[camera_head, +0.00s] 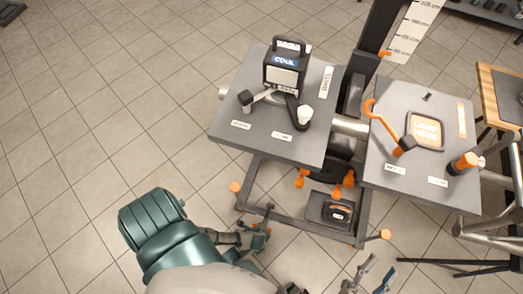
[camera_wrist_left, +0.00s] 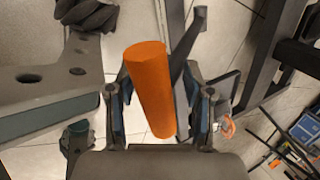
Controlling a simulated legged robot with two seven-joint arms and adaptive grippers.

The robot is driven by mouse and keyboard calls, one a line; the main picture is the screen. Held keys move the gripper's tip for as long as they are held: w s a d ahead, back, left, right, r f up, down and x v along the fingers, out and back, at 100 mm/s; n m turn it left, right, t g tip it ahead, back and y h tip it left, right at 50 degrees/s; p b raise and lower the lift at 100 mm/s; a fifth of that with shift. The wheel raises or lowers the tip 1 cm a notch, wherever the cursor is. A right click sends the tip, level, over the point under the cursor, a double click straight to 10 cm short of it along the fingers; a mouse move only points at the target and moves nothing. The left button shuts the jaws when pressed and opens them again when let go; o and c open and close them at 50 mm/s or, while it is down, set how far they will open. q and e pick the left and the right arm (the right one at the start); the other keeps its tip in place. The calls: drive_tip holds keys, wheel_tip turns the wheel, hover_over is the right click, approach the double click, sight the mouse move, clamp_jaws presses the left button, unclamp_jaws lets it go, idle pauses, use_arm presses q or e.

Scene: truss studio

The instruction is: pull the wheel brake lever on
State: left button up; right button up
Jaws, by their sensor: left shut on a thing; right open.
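An orange cylindrical grip (camera_wrist_left: 150,90) stands between the two fingers of my left gripper (camera_wrist_left: 159,100) in the left wrist view; I take it as the brake lever's handle. The left gripper is shut on it, and the grip leans slightly. In the head view my left gripper (camera_head: 258,238) is at the lower left corner of the stand's base frame, and hides most of the grip. The lever's pivot and the wheel cannot be made out. My right gripper (camera_head: 373,277) is open and empty at the bottom edge of the head view.
The stand's frame (camera_head: 300,224) has orange end caps, orange knobs (camera_head: 349,178) and a dark box (camera_head: 330,209). Open tiled floor lies left.

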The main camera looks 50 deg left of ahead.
use_arm(q)
drive_tip(key=v, duration=1.1)
drive_tip(key=shift+r, duration=0.35)
drive_tip(key=shift+s+d, duration=0.1)
